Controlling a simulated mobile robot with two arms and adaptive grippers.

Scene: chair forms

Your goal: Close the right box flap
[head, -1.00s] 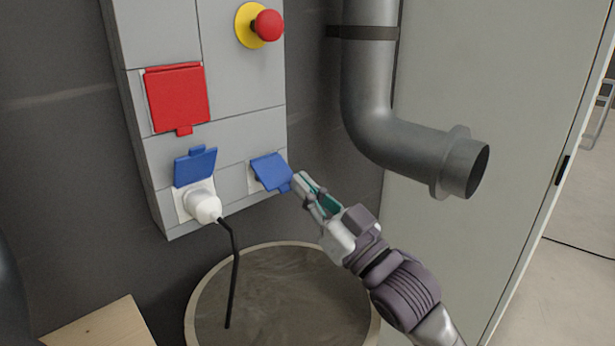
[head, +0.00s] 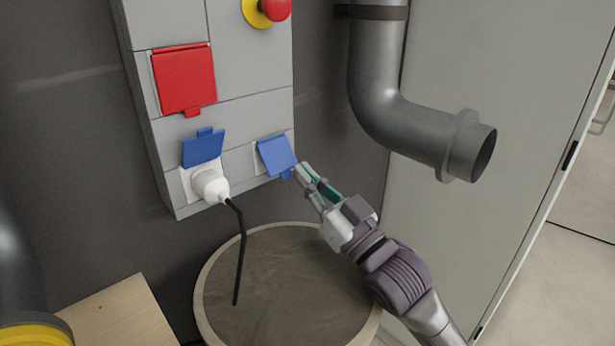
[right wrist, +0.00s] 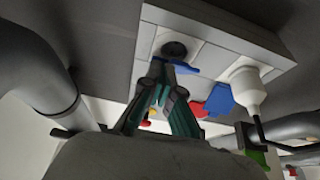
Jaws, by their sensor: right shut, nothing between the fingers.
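The right box flap (head: 277,155) is a blue cover low on the grey wall box (head: 240,120). It stands out at a slant from its pale socket plate. In the right wrist view the flap (right wrist: 184,68) juts out beside the round dark socket (right wrist: 174,49), which is uncovered. My right gripper (head: 304,172) is shut and empty, with its tips close to the flap's lower right edge. In the right wrist view the fingertips (right wrist: 164,75) overlap the flap's edge; I cannot tell whether they touch. My left gripper is not in view.
A white plug (head: 210,186) with a black cable sits under a raised blue flap (head: 203,147), left of the right flap. A red cover (head: 185,80) is above. A grey pipe (head: 400,125) is to the right; a round barrel (head: 205,290) stands below.

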